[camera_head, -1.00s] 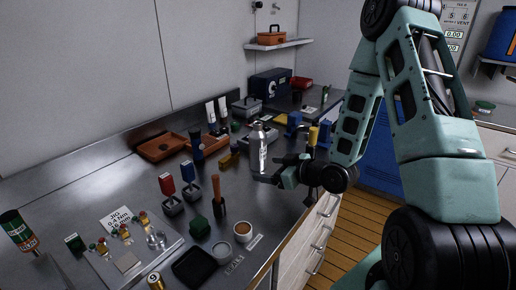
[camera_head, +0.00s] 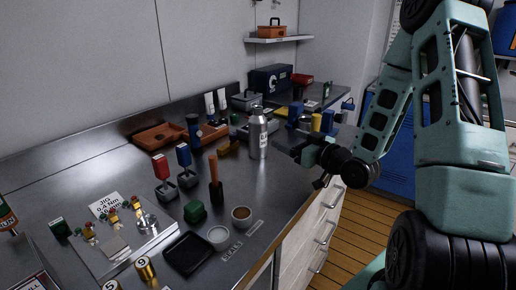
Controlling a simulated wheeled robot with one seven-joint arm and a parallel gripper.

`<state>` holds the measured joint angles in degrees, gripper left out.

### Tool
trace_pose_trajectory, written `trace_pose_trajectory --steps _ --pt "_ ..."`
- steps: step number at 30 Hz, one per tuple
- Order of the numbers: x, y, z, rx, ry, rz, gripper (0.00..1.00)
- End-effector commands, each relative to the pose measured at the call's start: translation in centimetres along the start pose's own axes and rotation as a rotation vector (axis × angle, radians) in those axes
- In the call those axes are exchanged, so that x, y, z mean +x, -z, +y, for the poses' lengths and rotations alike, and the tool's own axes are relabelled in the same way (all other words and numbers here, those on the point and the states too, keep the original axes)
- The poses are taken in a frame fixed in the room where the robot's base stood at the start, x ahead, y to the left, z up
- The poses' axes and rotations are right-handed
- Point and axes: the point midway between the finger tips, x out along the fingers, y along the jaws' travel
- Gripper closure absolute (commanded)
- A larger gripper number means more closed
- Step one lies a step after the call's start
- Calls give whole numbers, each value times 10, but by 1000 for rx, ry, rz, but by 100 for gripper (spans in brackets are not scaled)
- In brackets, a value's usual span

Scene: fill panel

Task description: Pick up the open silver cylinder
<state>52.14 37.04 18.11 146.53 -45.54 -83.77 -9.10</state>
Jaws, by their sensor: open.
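A silver cylinder (camera_head: 258,136) shaped like a bottle, with a narrower top and a small label, stands upright on the steel bench near its right edge. Whether its top is open is too small to tell. My gripper (camera_head: 285,146) is just right of the cylinder, pointing left towards it at the height of its lower half. The gripper looks empty and apart from the cylinder, with its jaws open. A small pale grey open cup (camera_head: 218,239) stands at the bench front.
Red (camera_head: 160,167) and blue (camera_head: 184,155) blocks stand left. Yellow and blue items crowd behind the gripper. Bare steel lies left of the cylinder.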

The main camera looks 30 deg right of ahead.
Motion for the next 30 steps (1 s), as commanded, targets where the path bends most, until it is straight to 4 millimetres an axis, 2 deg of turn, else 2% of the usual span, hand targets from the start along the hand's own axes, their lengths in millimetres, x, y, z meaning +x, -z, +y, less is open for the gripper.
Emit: trace_pose_trajectory --steps 1,4,7,13,23,30 --pt "5 -6 -1 -5 2 4 21" --pt "22 -6 -1 -6 3 4 21" --pt "42 2 -1 1 2 2 21" --pt "80 2 -1 2 1 1 21" --pt "107 0 -3 2 1 0 21" --pt "141 -1 -6 1 1 0 21"
